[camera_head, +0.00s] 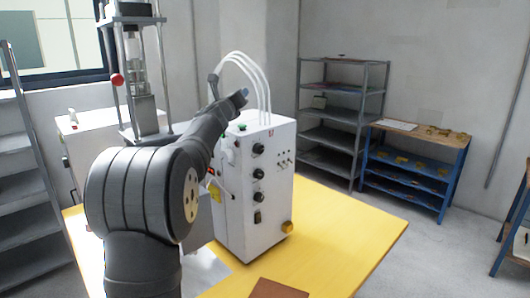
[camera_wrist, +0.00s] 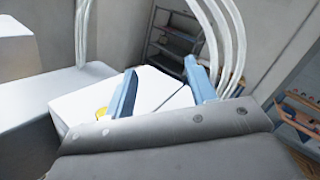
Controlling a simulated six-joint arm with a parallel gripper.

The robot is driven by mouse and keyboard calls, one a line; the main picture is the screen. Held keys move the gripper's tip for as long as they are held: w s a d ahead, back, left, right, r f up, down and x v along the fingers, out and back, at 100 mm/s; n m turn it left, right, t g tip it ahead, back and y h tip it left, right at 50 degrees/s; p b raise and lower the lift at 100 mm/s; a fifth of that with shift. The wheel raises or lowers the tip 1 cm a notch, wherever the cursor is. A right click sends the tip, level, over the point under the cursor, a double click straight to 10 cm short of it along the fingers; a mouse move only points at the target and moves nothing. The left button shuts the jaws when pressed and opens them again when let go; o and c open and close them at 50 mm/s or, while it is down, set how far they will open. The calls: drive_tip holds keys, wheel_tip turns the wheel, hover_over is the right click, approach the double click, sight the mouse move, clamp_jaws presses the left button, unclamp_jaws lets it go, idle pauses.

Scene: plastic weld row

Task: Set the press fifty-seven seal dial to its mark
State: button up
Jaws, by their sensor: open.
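The white press cabinet (camera_head: 232,205) stands on the yellow table, with a small red marking, perhaps 57, near its top. Its right-hand face carries a column of black dials: an upper one (camera_head: 258,149), a middle one (camera_head: 258,174) and a lower one (camera_head: 257,198). Their labels and marks are too small to read, so I cannot tell which is the seal dial. My gripper (camera_head: 241,95) is above the cabinet's top, apart from the dials. In the wrist view my gripper (camera_wrist: 160,67) has its blue fingers spread, with nothing held between them; no dial shows there.
White hoses (camera_head: 262,85) arch over the cabinet top close to my gripper. A brown plate (camera_head: 279,289) lies on the yellow table (camera_head: 345,240), whose right side is otherwise clear. Shelves (camera_head: 340,115) stand behind.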

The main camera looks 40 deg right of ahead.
drive_tip(key=s+d+r+n+y, duration=0.1)
drive_tip(key=s+d+n+y, duration=0.1)
drive_tip(key=s+d, duration=0.5)
drive_tip(key=s+d+f+t+y, duration=0.1)
drive_tip(key=s+d+f+y, duration=0.3)
drive_tip(key=s+f, duration=0.3)
drive_tip(key=n+t+y, duration=0.3)
drive_tip(key=t+y, duration=0.3)
drive_tip(key=y, duration=0.4)
approach(261, 150)
drive_tip(key=w, duration=0.8)
drive_tip(key=shift+w, duration=0.1)
drive_tip(key=c, duration=1)
